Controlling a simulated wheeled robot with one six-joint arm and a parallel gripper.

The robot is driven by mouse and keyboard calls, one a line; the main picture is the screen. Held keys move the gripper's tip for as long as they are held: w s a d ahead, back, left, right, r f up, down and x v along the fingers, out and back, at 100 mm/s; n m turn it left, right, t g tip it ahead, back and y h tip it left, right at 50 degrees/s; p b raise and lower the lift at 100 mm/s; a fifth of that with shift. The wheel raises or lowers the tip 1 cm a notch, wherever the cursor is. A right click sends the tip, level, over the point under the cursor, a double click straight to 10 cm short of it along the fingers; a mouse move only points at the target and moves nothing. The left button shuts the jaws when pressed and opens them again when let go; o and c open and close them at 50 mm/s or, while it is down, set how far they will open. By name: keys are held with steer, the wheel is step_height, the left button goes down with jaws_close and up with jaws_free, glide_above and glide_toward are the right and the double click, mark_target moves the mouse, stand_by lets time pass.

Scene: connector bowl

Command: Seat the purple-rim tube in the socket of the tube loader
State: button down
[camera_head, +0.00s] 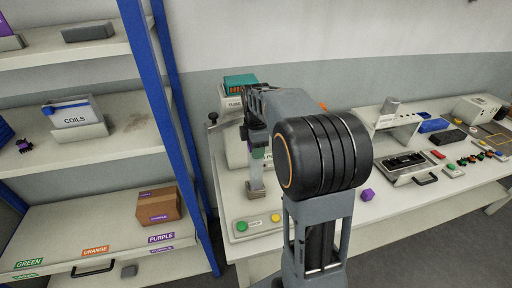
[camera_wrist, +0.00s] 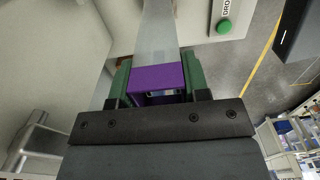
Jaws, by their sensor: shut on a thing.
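The purple-rim tube shows in the wrist view as a purple square rim (camera_wrist: 156,78) with a pale translucent body (camera_wrist: 160,28) running away from me. My gripper (camera_wrist: 153,84) is shut on it, with a green finger pad on each side of the rim. In the head view my gripper (camera_head: 257,146) points down above the bench, and the tube's pale body (camera_head: 255,172) hangs below it. The white tube loader (camera_head: 232,146) stands behind it on the bench. I cannot tell whether the tube's lower end touches the socket; the socket is not clearly visible.
A panel with a green button (camera_head: 241,226) and a yellow button lies in front. A small purple block (camera_head: 367,195) sits on the bench to the right. A shelf rack with a blue post (camera_head: 170,120) stands close on the left. A black-handled tray (camera_head: 408,166) is further right.

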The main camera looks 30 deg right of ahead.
steer(key=shift+f, duration=0.15)
steer(key=c, duration=0.5)
jaws_free()
step_height(320, 180, up, 14)
steer(key=shift+f, duration=0.1)
stand_by(0.5)
steer(key=s+a+f+m+t, duration=0.1)
steer(key=s+a+f+m, duration=0.2)
steer(key=s+f+m, duration=0.1)
steer(key=s+a+f+m+t, duration=0.2)
steer(key=s+a+f+m, duration=0.1)
steer(key=s+m, duration=0.3)
steer(key=s+a+f+m+t, duration=0.1)
steer(key=s+a+f+m, duration=0.2)
steer(key=s+f+m, duration=0.2)
steer(key=shift+s+a+f+m, duration=0.15)
steer(key=shift+s+a, duration=0.05)
steer(key=shift+s, duration=0.25)
steer(key=shift+s+a+f+m, duration=0.1)
steer(key=shift+s+a+m, duration=0.05)
steer(key=shift+s, duration=0.3)
